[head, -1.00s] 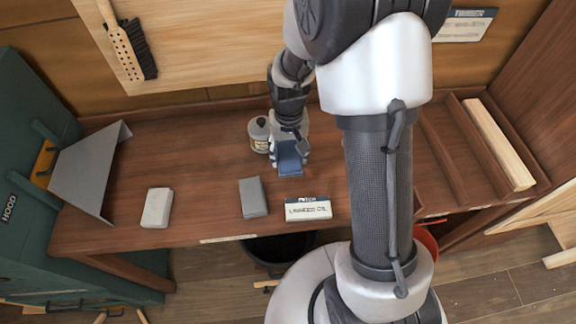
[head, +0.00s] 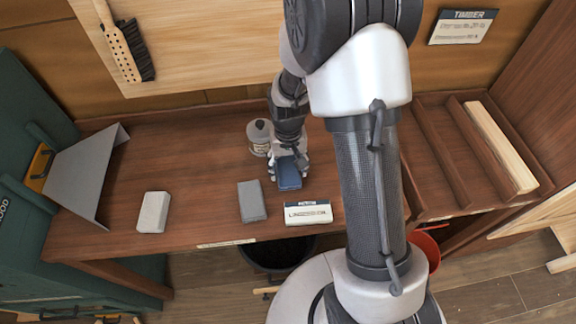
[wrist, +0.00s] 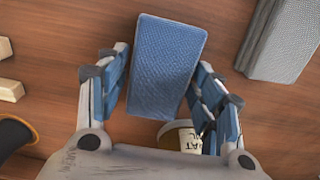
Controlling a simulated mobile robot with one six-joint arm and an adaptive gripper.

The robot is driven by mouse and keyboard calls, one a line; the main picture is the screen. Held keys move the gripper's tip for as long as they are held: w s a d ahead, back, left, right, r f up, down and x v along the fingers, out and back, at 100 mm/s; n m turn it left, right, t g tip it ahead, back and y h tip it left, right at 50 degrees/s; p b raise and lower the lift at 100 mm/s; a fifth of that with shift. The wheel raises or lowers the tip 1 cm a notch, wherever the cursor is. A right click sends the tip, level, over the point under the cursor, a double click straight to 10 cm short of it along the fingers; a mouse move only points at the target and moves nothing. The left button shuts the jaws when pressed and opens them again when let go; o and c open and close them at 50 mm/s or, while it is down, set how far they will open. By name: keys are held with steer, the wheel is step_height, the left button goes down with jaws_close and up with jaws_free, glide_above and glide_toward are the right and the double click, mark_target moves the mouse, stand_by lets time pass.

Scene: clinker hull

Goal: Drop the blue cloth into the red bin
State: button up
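The blue cloth (head: 289,175) is a folded, flat block at the middle of the brown bench. My gripper (head: 287,168) points down with one finger along each side of it. The red bin (head: 427,250) is on the floor below the bench at the right, mostly hidden by my arm and the bench.
A tin (head: 259,138) stands close behind the cloth. A grey block (head: 252,201), a linseed oil box (head: 308,213) and a pale block (head: 154,212) lie along the front. A black bucket (head: 278,252) is below the edge. A divided tray (head: 452,160) is at the right.

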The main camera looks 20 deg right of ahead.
steer(key=shift+o, duration=1.1)
steer(key=shift+r, duration=0.1)
